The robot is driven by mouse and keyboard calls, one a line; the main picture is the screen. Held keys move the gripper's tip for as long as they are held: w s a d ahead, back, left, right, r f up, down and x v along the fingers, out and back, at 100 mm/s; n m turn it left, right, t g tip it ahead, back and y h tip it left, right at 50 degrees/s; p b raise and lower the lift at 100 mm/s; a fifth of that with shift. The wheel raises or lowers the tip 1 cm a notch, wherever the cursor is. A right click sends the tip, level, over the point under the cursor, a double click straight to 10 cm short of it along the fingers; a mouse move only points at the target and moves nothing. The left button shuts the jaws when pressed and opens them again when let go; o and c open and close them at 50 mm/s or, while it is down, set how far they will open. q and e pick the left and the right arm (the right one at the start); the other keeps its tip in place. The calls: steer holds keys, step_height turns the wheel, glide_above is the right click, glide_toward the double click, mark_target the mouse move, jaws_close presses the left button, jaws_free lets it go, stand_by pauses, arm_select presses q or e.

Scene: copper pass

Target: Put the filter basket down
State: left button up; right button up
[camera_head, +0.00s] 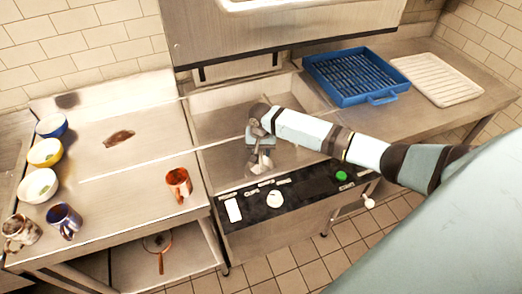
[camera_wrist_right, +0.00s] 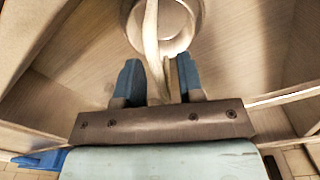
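The filter basket (camera_wrist_right: 163,28) shows in the right wrist view as a pale round rim with a long handle. The handle runs between the two blue fingers of my right gripper (camera_wrist_right: 158,80), which seem closed on it. In the head view my right gripper (camera_head: 261,139) is over the sunken steel basin in the middle. The basket (camera_head: 260,163) shows small and pale just below it, above the basin floor. I cannot tell whether it touches anything. My left gripper is out of view.
A dark control panel (camera_head: 283,196) with a green button runs along the basin's front. A blue rack (camera_head: 350,78) and white tray (camera_head: 437,79) lie on the right counter. Bowls, mugs and an orange mug (camera_head: 178,184) stand on the left counter, whose middle is mostly clear.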

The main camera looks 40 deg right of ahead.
steer(key=shift+r, duration=0.15)
step_height(320, 180, up, 12)
steer(key=shift+b, duration=0.3)
stand_by(0.4)
